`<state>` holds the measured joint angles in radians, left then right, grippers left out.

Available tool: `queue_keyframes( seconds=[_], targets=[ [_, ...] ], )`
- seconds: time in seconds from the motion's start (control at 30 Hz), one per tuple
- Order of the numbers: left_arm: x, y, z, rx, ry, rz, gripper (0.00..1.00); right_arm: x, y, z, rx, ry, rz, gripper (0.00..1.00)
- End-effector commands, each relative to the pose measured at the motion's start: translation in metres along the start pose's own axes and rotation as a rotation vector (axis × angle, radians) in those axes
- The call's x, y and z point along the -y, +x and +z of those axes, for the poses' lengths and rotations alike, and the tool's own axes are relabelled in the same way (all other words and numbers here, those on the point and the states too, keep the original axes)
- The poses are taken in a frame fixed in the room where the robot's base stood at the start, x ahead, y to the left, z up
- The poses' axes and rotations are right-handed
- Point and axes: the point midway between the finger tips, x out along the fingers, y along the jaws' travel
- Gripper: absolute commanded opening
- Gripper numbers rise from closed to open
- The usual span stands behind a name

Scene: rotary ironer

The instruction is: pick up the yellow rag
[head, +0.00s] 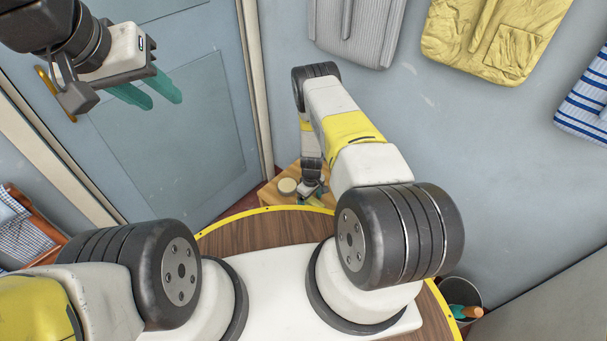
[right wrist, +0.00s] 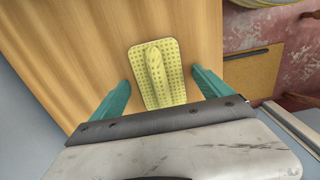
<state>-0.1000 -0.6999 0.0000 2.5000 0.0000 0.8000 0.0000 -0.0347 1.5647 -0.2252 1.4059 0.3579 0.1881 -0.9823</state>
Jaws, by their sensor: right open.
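The yellow rag (right wrist: 171,88) is a dotted, rounded rectangle with a raised ridge along its middle. It lies flat on a light wooden surface in the right wrist view. My right gripper (right wrist: 161,79) is open, with one teal finger on each side of the rag and a gap to both edges. In the head view my right arm reaches down to a small wooden stand (head: 291,172), and its gripper is mostly hidden there. A small yellow patch shows beside it. My left gripper (head: 165,101) is raised at the upper left, open and empty.
Garments, including a yellow one (head: 490,38), hang on the wall. A bin (head: 463,292) with a coloured-handled item stands at the lower right. A blue-grey door (head: 170,130) is at the left.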

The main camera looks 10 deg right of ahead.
Motion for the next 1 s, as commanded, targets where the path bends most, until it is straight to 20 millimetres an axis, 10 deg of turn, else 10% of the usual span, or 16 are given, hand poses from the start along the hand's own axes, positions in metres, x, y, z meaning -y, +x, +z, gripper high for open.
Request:
queue_keyframes(
  seconds=[0.17, 0.57, 1.0],
  targets=[
    [0.000, 0.000, 0.000, 0.000, 0.000, 0.000, 0.36, 0.000, 0.000, 0.000, 0.000, 0.000, 0.000, 0.89],
    [0.000, 0.000, 0.000, 0.000, 0.000, 0.000, 0.36, 0.000, 0.000, 0.000, 0.000, 0.000, 0.000, 0.18],
    [0.000, 0.000, 0.000, 0.000, 0.000, 0.000, 0.36, -0.001, -0.017, -0.001, -0.001, 0.001, 0.001, 0.17]
  ],
)
